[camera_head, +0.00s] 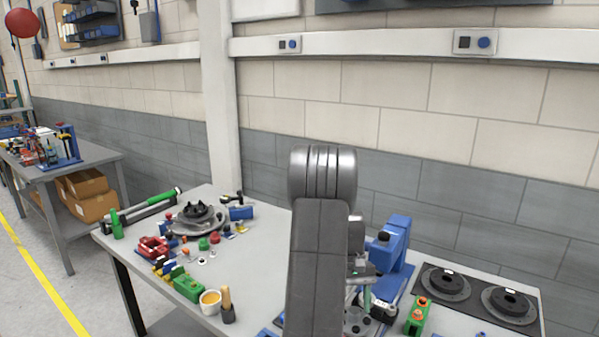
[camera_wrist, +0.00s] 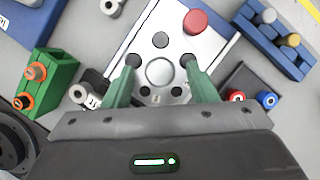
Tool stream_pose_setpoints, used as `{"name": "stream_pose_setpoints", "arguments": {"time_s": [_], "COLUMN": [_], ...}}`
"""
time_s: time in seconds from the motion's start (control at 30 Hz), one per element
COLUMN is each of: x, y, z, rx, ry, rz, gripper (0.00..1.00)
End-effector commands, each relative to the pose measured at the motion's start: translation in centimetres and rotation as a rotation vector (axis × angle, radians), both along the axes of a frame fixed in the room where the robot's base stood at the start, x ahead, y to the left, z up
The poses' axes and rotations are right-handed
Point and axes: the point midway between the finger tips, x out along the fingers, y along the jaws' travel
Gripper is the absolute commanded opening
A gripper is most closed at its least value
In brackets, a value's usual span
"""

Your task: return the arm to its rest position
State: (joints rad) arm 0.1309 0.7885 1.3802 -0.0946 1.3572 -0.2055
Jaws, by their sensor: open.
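My gripper shows in the wrist view (camera_wrist: 160,92) with its two green fingers apart and nothing between them. It is above a silver fixture plate (camera_wrist: 160,28) with a large round hole, several smaller dark holes and a red button (camera_wrist: 195,22). Whether the fingertips touch the plate I cannot tell. In the head view my dark grey arm (camera_head: 318,260) rises in front of the table and hides much of its middle. Only a small part of the gripper end shows there, beside a blue press-like fixture (camera_head: 393,245).
The grey table (camera_head: 240,270) holds a green block with orange parts (camera_head: 416,316) and two dark discs on a black mat (camera_head: 430,268) at the right. A wall is behind.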

Motion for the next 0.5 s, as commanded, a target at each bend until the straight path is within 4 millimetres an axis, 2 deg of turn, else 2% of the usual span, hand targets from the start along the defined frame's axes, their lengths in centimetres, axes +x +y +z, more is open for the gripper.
{"name": "stream_pose_setpoints", "arguments": {"time_s": [0.13,0.5], "x": [-0.28,-0.17], "y": [-0.03,-0.01], "z": [-0.62,-0.49], "rx": [0.0,-0.001], "ry": [-0.001,-0.002], "rz": [0.0,0.008], "gripper": [0.52,0.52]}}
